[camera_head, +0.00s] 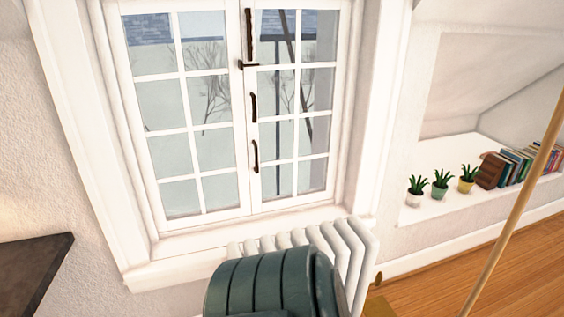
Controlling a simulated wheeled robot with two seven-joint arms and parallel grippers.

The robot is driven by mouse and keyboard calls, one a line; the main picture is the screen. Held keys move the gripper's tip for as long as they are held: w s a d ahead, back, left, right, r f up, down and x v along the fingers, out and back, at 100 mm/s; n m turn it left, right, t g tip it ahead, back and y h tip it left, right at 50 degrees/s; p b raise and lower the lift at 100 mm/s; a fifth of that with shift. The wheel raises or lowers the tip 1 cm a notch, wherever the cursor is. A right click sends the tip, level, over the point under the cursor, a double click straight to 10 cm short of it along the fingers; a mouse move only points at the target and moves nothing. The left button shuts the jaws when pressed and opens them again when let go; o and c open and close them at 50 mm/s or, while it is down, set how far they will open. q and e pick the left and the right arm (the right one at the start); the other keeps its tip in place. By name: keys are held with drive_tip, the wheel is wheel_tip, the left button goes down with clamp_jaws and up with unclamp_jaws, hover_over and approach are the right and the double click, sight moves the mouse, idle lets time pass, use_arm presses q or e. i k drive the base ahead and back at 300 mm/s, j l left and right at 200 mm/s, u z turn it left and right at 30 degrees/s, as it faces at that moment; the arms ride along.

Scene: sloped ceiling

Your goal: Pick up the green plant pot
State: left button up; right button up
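Three small potted plants stand in a row on a white recessed ledge (460,207) at the right. The middle one sits in a pale greenish pot (439,192). On its left is a plant in a whitish pot (414,200), and on its right one in a yellow pot (465,186). All three are upright with spiky green leaves. Neither of my grippers shows in this view.
Several books (515,165) stand right of the pots. A white radiator (350,245) is under the window (225,110). A dark green ribbed seat back (265,285) fills the bottom middle. A thin tan pole (520,205) slants across the right, over wooden floor (435,285).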

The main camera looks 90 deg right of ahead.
sight(439, 188)
drive_tip(key=z, duration=3.7)
drive_tip(key=i+l, duration=0.25)
drive_tip(key=i, duration=0.15)
drive_tip(key=i+l, duration=0.2)
drive_tip(key=i, duration=0.25)
drive_tip(key=i+l, duration=0.25)
drive_tip(key=i, duration=0.15)
drive_tip(key=l, duration=0.55)
drive_tip(key=k+l, duration=0.15)
drive_tip(key=l, duration=0.35)
drive_tip(key=l+u, duration=0.1)
drive_tip(key=l, duration=0.45)
